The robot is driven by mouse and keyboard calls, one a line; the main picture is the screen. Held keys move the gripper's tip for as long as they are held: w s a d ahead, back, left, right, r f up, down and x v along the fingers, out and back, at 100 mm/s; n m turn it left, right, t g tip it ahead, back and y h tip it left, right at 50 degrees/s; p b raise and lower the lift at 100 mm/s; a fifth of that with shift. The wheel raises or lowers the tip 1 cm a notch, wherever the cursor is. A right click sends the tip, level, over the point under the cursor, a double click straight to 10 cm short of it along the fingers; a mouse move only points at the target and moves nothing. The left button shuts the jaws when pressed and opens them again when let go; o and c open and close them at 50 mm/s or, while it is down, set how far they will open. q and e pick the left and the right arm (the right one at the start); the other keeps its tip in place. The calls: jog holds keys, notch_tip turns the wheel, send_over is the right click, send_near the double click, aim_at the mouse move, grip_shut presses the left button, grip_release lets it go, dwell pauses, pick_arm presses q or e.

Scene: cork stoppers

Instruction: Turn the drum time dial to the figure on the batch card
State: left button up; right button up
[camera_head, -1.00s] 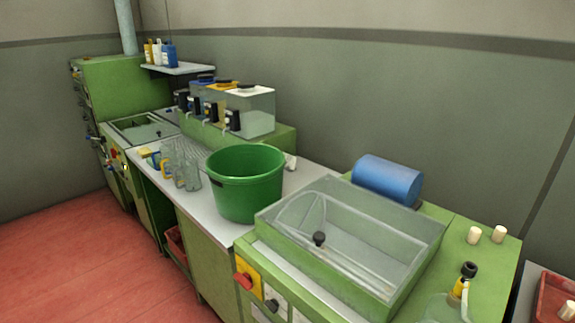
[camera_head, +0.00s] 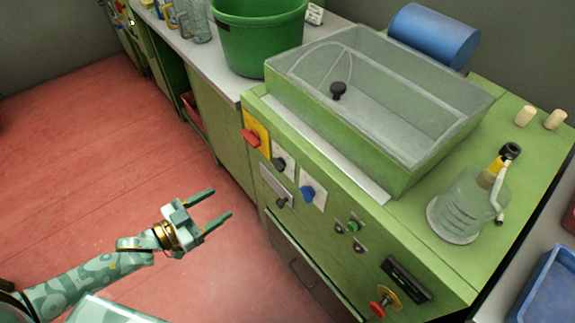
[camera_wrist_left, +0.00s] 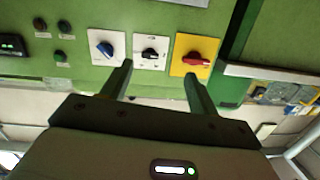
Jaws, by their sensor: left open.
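The green machine's front panel carries a black knob on a white plate (camera_head: 279,163) and a blue knob on another white plate (camera_head: 307,193). The wrist view shows the blue knob (camera_wrist_left: 106,49) and the black knob (camera_wrist_left: 150,54) side by side. I cannot tell which is the drum time dial, and their figures are too small to read. I cannot make out a batch card. My left gripper (camera_head: 222,202) is open and empty, in front of the panel and apart from it. In the wrist view its fingers (camera_wrist_left: 159,69) point towards the black knob. My right gripper is not in view.
A red switch on a yellow plate (camera_head: 252,137) sits beside the black knob. A red stop button (camera_head: 380,305) juts from the panel's lower right. A clear-lidded basin (camera_head: 385,90), a jug (camera_head: 460,210) and a green bucket (camera_head: 255,45) stand above. Red floor before the machine is clear.

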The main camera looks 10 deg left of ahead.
pick_arm(q)
notch_tip(320, 180, up, 2)
jog(key=d+h, duration=0.1)
jog(key=d, duration=0.1)
jog(key=b, duration=0.3)
send_near(275, 167)
jog(key=x, duration=0.9)
jog(key=shift+w+n+t, duration=0.2)
jog(key=shift+n+t, duration=0.1)
jog(key=shift+n, duration=0.1)
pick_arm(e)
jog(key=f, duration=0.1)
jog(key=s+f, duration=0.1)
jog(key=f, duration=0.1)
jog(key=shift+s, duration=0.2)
pick_arm(q)
jog(key=shift+f, duration=0.1)
jog(key=c, duration=1)
